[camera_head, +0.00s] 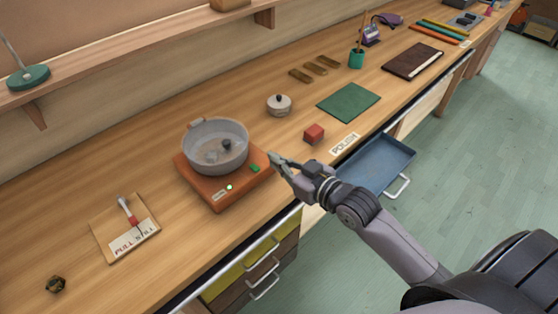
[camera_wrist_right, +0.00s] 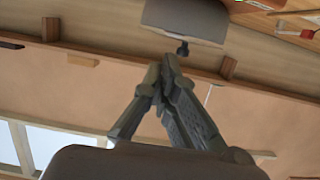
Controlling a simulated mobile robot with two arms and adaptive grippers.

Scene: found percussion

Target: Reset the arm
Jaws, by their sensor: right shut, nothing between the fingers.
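My right gripper (camera_head: 278,162) is shut and empty. In the head view it hangs in the air over the front of the bench, just right of the orange base with the pot. In the right wrist view its fingers (camera_wrist_right: 160,75) meet at the tips, with a wall and shelf behind them. My left gripper is not in view.
A grey pot (camera_head: 245,158) stands on an orange base (camera_head: 215,195). A blue drawer (camera_head: 376,165) is pulled out below the bench edge, near my right arm.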

